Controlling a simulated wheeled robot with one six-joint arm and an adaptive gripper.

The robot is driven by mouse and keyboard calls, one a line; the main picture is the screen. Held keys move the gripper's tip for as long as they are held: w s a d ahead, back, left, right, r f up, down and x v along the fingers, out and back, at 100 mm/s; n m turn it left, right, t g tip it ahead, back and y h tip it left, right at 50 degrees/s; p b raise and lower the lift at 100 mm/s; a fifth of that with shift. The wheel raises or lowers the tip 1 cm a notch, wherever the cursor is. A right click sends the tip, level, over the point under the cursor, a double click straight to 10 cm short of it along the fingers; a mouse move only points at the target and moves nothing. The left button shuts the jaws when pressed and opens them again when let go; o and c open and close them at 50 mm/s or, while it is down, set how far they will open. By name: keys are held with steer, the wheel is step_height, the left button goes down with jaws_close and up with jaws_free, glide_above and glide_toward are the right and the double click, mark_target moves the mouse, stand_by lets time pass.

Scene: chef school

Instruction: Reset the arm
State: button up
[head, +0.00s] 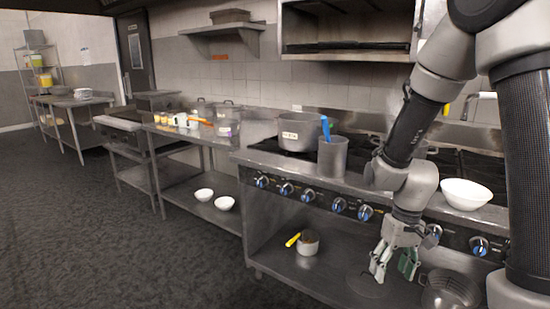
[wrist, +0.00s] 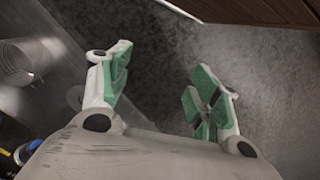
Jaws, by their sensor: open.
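My gripper (head: 393,264) hangs from my arm at the right of the head view, pointing down in front of the stove's lower shelf. In the wrist view my gripper (wrist: 158,95) shows two fingers with green pads, spread apart. Nothing is between them; grey floor shows behind. My arm is bent and covers part of the stove front.
The stove (head: 330,190) bears a pot (head: 299,132), a container (head: 332,158) with a blue utensil and a white bowl (head: 466,193). Its lower shelf (head: 325,270) holds a small pot (head: 307,245) and a metal colander (head: 450,289). Open floor (head: 110,240) lies left.

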steer(key=s+d+r+t, duration=0.2)
steer(key=s+r, duration=0.2)
steer(key=r, duration=0.4)
steer(key=s+d+r+m+t, duration=0.1)
steer(key=s+d+r+t, duration=0.1)
steer(key=r, duration=0.5)
steer(key=s+d+r+t+h, duration=0.1)
steer(key=s+d+r, duration=0.2)
steer(key=s+r, duration=0.2)
step_height(320, 180, up, 4)
steer(key=shift+s+d+f+t, duration=0.15)
steer(key=shift+s+t, duration=0.15)
steer(key=shift+t, duration=0.1)
